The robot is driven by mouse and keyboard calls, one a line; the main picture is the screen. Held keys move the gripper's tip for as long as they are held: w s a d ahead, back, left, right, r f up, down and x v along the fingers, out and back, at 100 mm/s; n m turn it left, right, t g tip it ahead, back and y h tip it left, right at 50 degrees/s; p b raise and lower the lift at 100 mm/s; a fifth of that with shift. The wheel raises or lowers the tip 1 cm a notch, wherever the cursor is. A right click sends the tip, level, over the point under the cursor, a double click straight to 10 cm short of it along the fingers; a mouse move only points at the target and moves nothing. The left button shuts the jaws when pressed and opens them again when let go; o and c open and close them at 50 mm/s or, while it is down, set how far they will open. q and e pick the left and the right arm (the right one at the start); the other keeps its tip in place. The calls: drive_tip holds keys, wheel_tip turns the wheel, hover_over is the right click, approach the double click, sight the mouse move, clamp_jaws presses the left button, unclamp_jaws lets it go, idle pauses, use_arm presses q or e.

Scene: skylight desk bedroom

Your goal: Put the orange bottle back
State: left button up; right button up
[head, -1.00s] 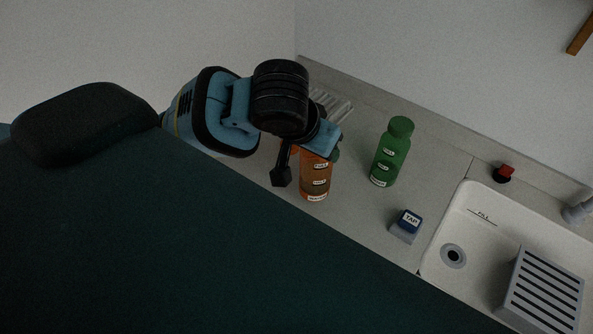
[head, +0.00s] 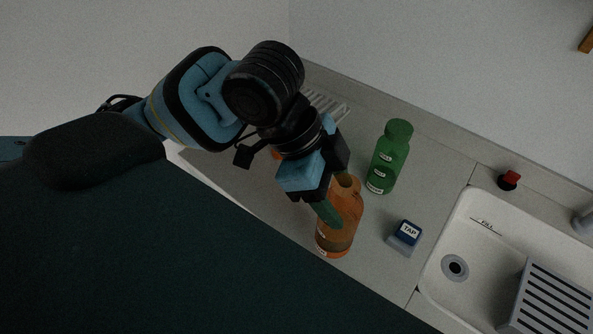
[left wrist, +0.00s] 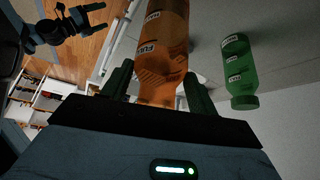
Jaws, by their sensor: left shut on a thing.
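The orange bottle (head: 345,228) is between the fingers of my left gripper (head: 332,202), which is shut on it. The bottle leans slightly in the head view and appears held above the worktop; the gap below is hard to judge. In the left wrist view the orange bottle (left wrist: 163,40) shows white labels, one reading FULL, with a green finger on each side. Part of its upper end is hidden by the gripper. What looks like my right gripper (left wrist: 92,18) is small and dark at the upper left of that view, far from the bottle.
A green bottle (head: 390,158) stands on the grey worktop (head: 440,165), right of the orange one. A blue TAP block (head: 406,233) lies nearer the white sink (head: 432,268). A ribbed rack (head: 325,103) is behind my gripper. A small orange patch (head: 276,154) shows beside my wrist.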

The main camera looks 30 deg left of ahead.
use_arm(q)
drive_tip(key=w+a+f, duration=0.2)
drive_tip(key=w+a, duration=0.2)
drive_tip(key=a, duration=0.3)
drive_tip(key=w+a+f+b, duration=0.1)
drive_tip(key=w+a+f, duration=0.2)
drive_tip(key=a, duration=0.4)
drive_tip(key=shift+w, duration=0.4)
use_arm(e)
drive_tip(key=shift+s+f, duration=0.5)
drive_tip(key=shift+f, duration=0.25)
use_arm(q)
drive_tip(key=o, duration=1.7)
drive_tip(key=shift+f, duration=0.1)
use_arm(e)
drive_tip(key=shift+d, duration=0.1)
use_arm(q)
drive_tip(key=p+v, duration=0.4)
drive_tip(key=v, duration=0.8)
use_arm(e)
drive_tip(key=w+r+t, duration=0.1)
drive_tip(key=w+r, duration=0.3)
drive_tip(key=r, duration=0.1)
drive_tip(key=shift+w+d+r, duration=0.2)
drive_tip(key=shift+d, duration=0.2)
